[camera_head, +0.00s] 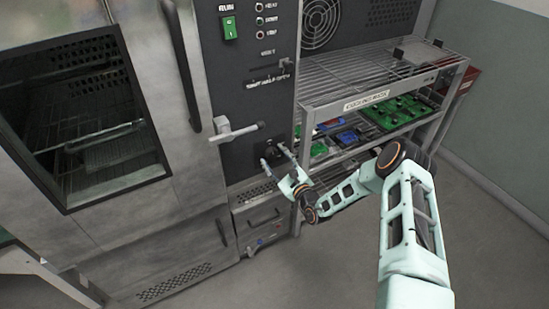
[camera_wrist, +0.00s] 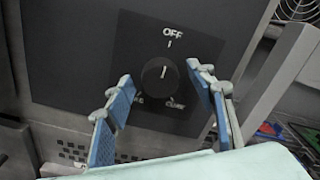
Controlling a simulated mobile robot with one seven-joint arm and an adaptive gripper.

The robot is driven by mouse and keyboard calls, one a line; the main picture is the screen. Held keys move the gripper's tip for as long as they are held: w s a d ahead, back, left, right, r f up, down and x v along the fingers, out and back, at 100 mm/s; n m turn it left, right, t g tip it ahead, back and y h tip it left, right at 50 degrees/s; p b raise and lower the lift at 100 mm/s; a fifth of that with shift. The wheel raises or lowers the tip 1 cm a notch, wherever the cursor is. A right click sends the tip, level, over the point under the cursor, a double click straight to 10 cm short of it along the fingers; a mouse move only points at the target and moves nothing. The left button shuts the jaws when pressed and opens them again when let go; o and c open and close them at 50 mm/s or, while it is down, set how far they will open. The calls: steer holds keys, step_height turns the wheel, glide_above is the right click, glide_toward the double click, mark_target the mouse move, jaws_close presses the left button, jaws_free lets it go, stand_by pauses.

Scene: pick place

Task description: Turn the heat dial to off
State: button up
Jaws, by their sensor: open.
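The heat dial (camera_wrist: 160,75) is a round black knob on a dark panel in the wrist view. A white "OFF" label (camera_wrist: 173,32) and a tick are above it, with two labels below, "CURE" at lower right and a partly hidden one at lower left. The dial's short white line points up, roughly at the OFF tick. My gripper (camera_wrist: 159,74) is open, with one blue-padded finger on each side of the dial and visible gaps to it. In the head view my gripper (camera_head: 274,156) is at the dark panel, where the dial is hard to make out.
A lever handle (camera_head: 238,130) juts out just above my gripper. An oven door with a window (camera_head: 85,120) is at left. A wire rack (camera_head: 385,75) with green and blue boards stands close at right. A green switch (camera_head: 229,28) is higher on the panel.

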steer(key=shift+s+d, duration=0.1)
steer(key=v, duration=1.1)
steer(key=shift+s+d, duration=0.25)
steer(key=shift+s, duration=0.05)
